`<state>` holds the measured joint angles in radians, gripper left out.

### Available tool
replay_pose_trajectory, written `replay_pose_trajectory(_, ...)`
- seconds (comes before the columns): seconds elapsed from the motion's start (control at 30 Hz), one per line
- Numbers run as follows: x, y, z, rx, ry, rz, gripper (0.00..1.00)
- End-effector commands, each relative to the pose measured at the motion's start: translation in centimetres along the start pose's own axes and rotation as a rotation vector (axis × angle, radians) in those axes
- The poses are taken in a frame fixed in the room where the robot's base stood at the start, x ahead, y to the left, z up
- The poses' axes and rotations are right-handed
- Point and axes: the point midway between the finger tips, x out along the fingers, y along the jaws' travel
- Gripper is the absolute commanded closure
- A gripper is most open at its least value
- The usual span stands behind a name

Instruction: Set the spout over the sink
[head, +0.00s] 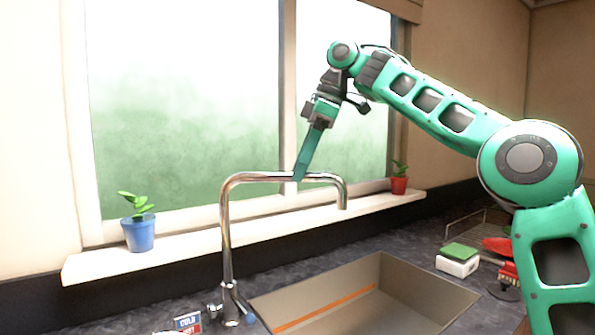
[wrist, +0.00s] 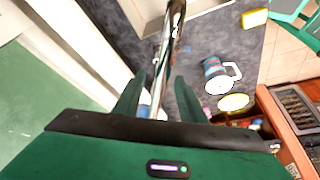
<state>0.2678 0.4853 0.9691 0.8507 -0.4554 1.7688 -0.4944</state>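The chrome faucet stands on the counter at the left of the sink (head: 405,285), and its spout (head: 250,177) arches to the right in the head view. Its downturned tip is left of the red pot, above the sink's back-left side in the picture; I cannot tell its exact depth over the basin. My gripper (head: 299,177) points down at the spout's horizontal part. In the wrist view, the spout (wrist: 165,60) runs between the two separated fingers of my gripper (wrist: 158,92). Gaps show beside it, so the fingers look open around it. Any contact is hidden.
A blue pot (head: 139,232) and a red pot (head: 398,185) with plants stand on the window sill (head: 270,230). A sponge (head: 458,257) and red items lie right of the sink. A mug (wrist: 220,78) shows in the wrist view.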

Motion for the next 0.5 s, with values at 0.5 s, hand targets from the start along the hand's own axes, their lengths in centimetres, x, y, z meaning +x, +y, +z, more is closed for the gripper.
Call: replay_pose_trajectory(0.5,-4.1,0.1,-0.3,-0.003,0.0,0.0,0.63)
